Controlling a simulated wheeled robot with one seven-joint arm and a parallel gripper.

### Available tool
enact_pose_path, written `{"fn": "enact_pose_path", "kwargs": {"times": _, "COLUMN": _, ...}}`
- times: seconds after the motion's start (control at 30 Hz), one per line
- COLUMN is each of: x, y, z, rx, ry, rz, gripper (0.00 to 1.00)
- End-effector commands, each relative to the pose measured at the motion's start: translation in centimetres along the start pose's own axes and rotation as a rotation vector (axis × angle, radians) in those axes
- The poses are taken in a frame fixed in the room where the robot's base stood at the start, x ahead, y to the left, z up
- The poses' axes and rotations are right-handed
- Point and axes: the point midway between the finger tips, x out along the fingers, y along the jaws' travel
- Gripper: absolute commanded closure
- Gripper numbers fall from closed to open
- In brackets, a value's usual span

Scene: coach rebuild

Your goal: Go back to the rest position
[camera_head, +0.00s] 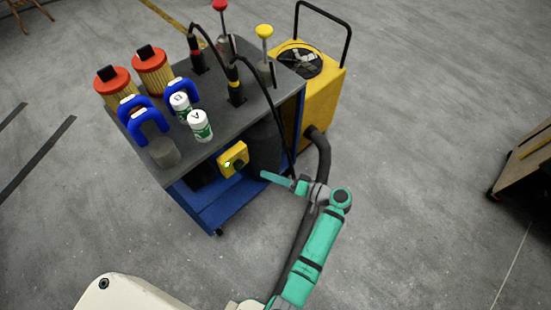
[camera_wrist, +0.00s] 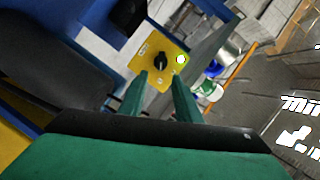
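My gripper (camera_head: 266,176) is beside the cart's front, its teal fingers pointing left at a yellow switch box (camera_head: 233,159) and apart from it. In the wrist view, the two fingers of my gripper (camera_wrist: 161,76) stand apart with nothing between them. The yellow box (camera_wrist: 148,52) lies beyond the fingertips. It carries a black rotary knob (camera_wrist: 161,62) and a lit green lamp (camera_wrist: 180,59). My arm reaches up from the bottom of the head view, bent at the wrist.
A blue cart (camera_head: 220,210) with a grey top holds filters, blue clamps, white bottles and tools. A yellow machine (camera_head: 318,90) with a black handle and hose (camera_head: 322,155) stands right of it. A wooden cart (camera_head: 525,160) is far right.

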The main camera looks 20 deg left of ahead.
Motion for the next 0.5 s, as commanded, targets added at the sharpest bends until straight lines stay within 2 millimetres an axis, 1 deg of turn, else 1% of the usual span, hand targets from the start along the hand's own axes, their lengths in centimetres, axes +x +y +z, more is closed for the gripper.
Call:
{"fn": "enact_pose_path", "kwargs": {"times": 0.27, "x": 0.1, "y": 0.1, "z": 0.2, "rx": 0.003, "ry": 0.002, "rz": 0.005, "gripper": 0.7}}
{"fn": "enact_pose_path", "kwargs": {"times": 0.37, "x": 0.3, "y": 0.9, "z": 1.3, "rx": 0.021, "ry": 0.016, "rz": 0.042, "gripper": 0.7}}
{"fn": "enact_pose_path", "kwargs": {"times": 0.47, "x": 0.5, "y": 2.5, "z": 3.5, "rx": 0.059, "ry": 0.05, "rz": 0.125, "gripper": 0.7}}
{"fn": "enact_pose_path", "kwargs": {"times": 0.5, "x": 0.6, "y": 3.3, "z": 4.6, "rx": 0.075, "ry": 0.069, "rz": 0.17, "gripper": 0.7}}
